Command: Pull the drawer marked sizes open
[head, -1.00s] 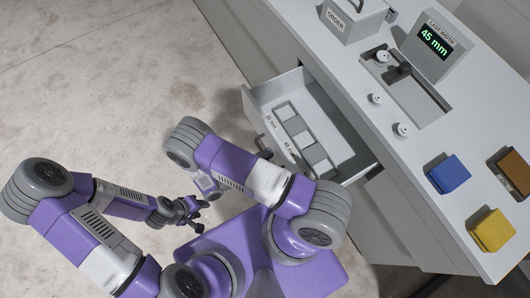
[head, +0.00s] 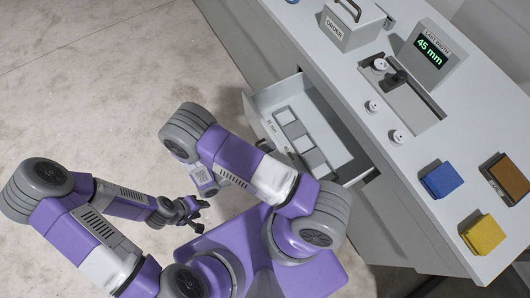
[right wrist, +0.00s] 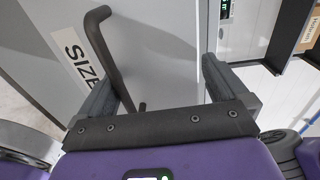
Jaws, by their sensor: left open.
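The sizes drawer (head: 350,172) stands pulled out of the grey cabinet in the head view, with a divided insert (head: 300,138) inside. In the right wrist view its front (right wrist: 165,45) carries a partly cut-off label (right wrist: 80,58) reading "SIZE" and a dark bar handle (right wrist: 101,42). My right gripper (right wrist: 160,85) is open at this front. The handle's lower end shows between the fingers, nearer the left one; contact cannot be told. In the head view my arm mostly hides this gripper. My left gripper (head: 192,214) is open and empty over the floor, away from the drawer.
The worktop (head: 395,180) above holds an order box (head: 350,28), a width display (head: 428,50), white knobs in and beside a slot, and blue (head: 441,180), yellow (head: 484,235) and brown (head: 508,178) blocks. Bare floor (head: 110,70) lies to the left.

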